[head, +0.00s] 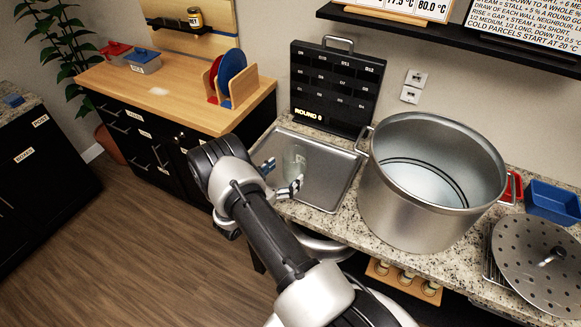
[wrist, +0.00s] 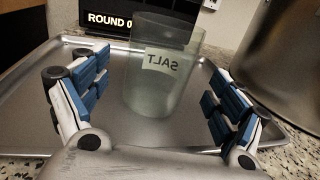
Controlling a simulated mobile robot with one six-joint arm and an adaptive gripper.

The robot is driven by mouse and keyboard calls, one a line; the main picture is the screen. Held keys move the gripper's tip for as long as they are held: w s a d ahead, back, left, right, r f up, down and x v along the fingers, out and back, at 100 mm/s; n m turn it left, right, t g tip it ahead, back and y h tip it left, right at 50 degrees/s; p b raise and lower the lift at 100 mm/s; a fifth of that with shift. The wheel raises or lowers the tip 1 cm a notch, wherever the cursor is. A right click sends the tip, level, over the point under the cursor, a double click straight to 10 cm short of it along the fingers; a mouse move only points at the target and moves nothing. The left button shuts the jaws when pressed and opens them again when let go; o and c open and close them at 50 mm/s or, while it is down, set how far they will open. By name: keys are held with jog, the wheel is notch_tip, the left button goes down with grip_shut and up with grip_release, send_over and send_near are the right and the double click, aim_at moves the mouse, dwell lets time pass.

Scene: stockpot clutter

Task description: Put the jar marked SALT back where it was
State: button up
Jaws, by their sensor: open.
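The SALT jar (head: 296,161) is a clear, greenish glass jar standing upright on the metal tray (head: 338,173), near the tray's left part. In the wrist view the jar (wrist: 163,70) is straight ahead, and its white label reads SALT mirrored, so the label seems to show through the glass from the far side. My gripper (head: 279,178) is open and empty, its fingers apart to the left and right of the jar with a gap on each side. Whether the jar lies fully between the fingertips I cannot tell.
A large stockpot (head: 430,185) stands right of the tray. A black board (head: 335,88) reading ROUND 0 stands behind it. At the back left, a wooden counter (head: 175,92) holds a plate rack (head: 232,80) and lidded containers. A perforated lid (head: 540,262) lies at the right.

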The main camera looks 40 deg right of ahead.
jog(key=a, duration=0.2)
jog(key=s+a, duration=0.1)
jog(key=a, duration=0.4)
jog(key=shift+s+a+p, duration=0.25)
jog(key=shift+a+p, duration=0.1)
jog(key=shift+a, duration=0.05)
jog(key=shift+a+r, duration=0.1)
jog(key=shift+a, duration=0.2)
jog(key=s+a+r+m+g+y, duration=0.1)
jog(key=s+r+m+g+y, duration=0.2)
jog(key=s+r+m, duration=0.55)
jog(key=s+a+r+m+g+y, duration=0.2)
jog(key=s+r+m+g+y, duration=0.15)
jog(key=r, duration=1.05)
jog(key=s+a+r+m+t+y, duration=0.4)
jog(key=s+a+y, duration=0.1)
jog(key=a, duration=0.3)
jog(key=s+a+r+m+t+y, duration=0.4)
jog(key=s+a+r+y, duration=0.1)
jog(key=s+a, duration=0.3)
jog(key=shift+s+a+r+y, duration=0.15)
jog(key=shift+s+a+y, duration=0.15)
jog(key=shift+y, duration=0.25)
